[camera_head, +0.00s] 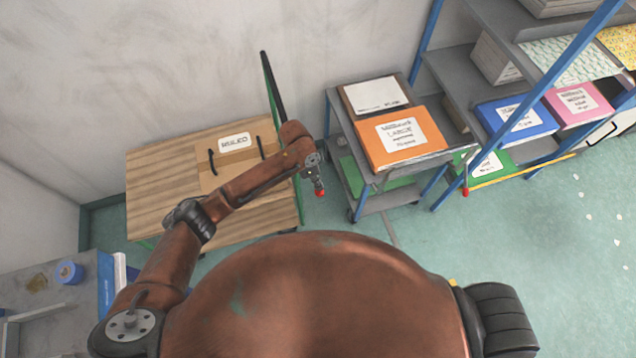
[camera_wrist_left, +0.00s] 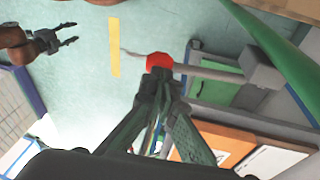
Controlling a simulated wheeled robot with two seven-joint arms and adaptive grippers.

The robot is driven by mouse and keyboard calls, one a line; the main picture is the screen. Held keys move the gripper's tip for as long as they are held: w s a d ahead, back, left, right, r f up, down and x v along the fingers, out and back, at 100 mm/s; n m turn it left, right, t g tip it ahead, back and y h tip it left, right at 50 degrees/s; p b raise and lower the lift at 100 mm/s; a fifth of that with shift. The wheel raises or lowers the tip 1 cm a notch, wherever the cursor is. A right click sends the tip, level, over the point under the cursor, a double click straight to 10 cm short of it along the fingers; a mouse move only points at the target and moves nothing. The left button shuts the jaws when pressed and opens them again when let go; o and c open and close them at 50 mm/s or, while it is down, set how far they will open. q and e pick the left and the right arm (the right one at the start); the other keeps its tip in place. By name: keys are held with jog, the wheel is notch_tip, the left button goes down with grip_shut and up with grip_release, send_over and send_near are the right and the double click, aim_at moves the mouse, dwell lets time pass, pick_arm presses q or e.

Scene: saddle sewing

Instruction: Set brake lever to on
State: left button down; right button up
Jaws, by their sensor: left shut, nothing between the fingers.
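The brake lever shows in the left wrist view as a grey rod (camera_wrist_left: 210,71) with a red ball knob (camera_wrist_left: 159,62). It runs from a grey block (camera_wrist_left: 262,68) beside a green tube. In the head view the red knob (camera_head: 320,192) shows just below my left gripper (camera_head: 316,178). My left gripper (camera_wrist_left: 158,76) is shut and empty, its fingertips right at the knob; I cannot tell whether they touch it. My right gripper (camera_wrist_left: 60,40) is open and empty, at the upper left of the left wrist view, apart from the lever. It is not in the head view.
A wooden-topped cart (camera_head: 160,190) with a green frame carries a cardboard box (camera_head: 218,180). A grey cart (camera_head: 345,130) with an orange box (camera_head: 403,137) stands to its right. A blue-framed shelf (camera_head: 450,75) is at the upper right. Open floor (camera_head: 560,225) lies at right.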

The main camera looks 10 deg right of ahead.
pick_arm(q)
jog(key=shift+s+f+p, duration=0.15)
jog(key=shift+s+p, duration=0.05)
jog(key=shift+p, duration=0.1)
jog(key=shift+s+f, duration=0.1)
jog(key=shift+f, duration=0.2)
jog(key=v, duration=1.2)
jog(key=shift+s, duration=0.1)
